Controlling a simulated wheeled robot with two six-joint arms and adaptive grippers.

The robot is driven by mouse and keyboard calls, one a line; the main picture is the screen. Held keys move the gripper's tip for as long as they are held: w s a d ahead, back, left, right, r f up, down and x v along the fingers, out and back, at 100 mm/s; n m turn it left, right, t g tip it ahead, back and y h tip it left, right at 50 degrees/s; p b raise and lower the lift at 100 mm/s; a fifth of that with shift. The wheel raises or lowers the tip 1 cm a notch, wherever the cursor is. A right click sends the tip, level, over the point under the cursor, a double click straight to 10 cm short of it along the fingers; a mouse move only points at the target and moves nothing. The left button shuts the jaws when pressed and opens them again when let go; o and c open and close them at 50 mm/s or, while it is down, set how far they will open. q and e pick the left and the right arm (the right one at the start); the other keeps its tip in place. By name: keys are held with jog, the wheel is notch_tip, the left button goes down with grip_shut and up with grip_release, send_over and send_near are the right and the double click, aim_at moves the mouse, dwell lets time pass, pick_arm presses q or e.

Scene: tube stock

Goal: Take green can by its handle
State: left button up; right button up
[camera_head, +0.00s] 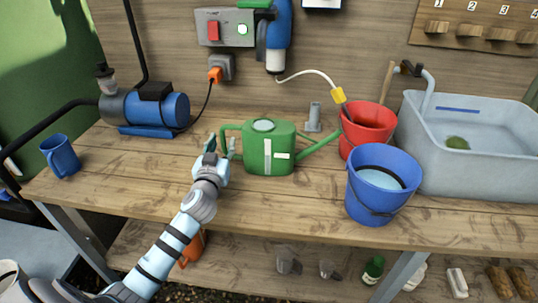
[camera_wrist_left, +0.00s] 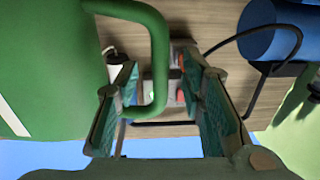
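The green can (camera_head: 270,150) is a watering can standing upright on the workbench, with a white mark on its side, its handle (camera_head: 224,138) on the left and its spout to the right. My left gripper (camera_head: 222,148) is at the handle side of the can. The can's body (camera_wrist_left: 45,70) fills the left of that view. My right gripper is not in view.
A blue bucket of water (camera_head: 378,205) and a red bucket (camera_head: 366,133) stand right of the can. A grey basin (camera_head: 480,165) is farther right. A blue pump (camera_head: 155,105) and blue mug (camera_head: 61,157) are on the left. The front bench strip (camera_head: 280,205) is clear.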

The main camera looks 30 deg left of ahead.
pick_arm(q)
jog(key=shift+x, duration=1.05)
grip_shut()
jog(key=shift+r, duration=0.1)
